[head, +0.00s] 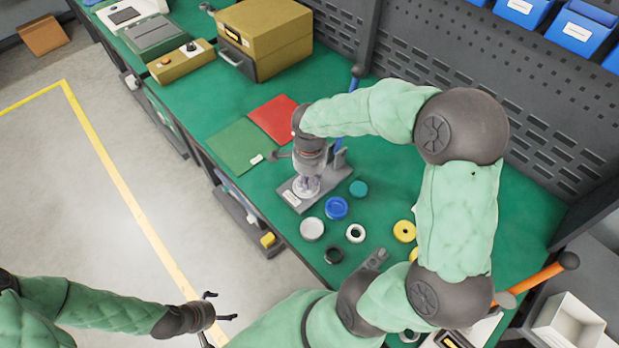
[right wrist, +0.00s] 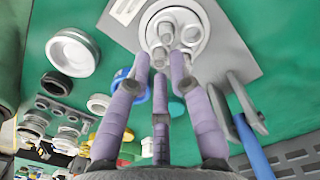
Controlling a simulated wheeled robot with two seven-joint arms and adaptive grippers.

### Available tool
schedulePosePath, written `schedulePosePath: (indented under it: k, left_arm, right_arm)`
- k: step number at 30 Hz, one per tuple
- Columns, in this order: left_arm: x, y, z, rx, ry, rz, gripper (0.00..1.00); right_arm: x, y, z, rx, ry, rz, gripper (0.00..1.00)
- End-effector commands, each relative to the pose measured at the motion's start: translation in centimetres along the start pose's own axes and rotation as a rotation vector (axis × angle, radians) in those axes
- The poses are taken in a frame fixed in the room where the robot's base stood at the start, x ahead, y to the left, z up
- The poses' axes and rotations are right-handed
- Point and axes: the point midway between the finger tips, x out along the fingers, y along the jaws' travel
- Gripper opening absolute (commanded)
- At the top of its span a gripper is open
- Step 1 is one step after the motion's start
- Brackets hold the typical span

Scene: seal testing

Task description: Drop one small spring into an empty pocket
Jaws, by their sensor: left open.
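A round, pale fixture with small grey cylindrical parts (right wrist: 190,35) stands on a grey base plate (head: 292,199) on the green bench. My right gripper (head: 307,183) points down over this fixture. In the right wrist view its three purple fingers (right wrist: 159,66) come close together at the fixture's face, with a small grey cylinder between or just beyond the tips. I cannot tell whether that cylinder is a spring, or whether the fingers grip it. I cannot make out which pockets are empty. My left gripper (head: 220,308) is open and empty, away from the bench over the floor.
A perforated back panel (head: 480,70) bounds the bench.

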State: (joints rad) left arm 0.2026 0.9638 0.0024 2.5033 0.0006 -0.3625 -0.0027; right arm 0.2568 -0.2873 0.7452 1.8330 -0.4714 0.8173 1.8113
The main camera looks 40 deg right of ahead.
Motion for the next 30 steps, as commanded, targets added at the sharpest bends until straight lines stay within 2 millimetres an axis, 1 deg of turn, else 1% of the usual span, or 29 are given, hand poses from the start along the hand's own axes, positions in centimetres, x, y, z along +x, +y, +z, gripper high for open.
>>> schedulePosePath:
  k: [30]
  left_arm:
    - [-2.2,0.8,0.1,0.0,0.0,0.0,0.88]
  right_arm:
    - [-3.4,0.0,0.0,0.0,0.0,-0.001,0.22]
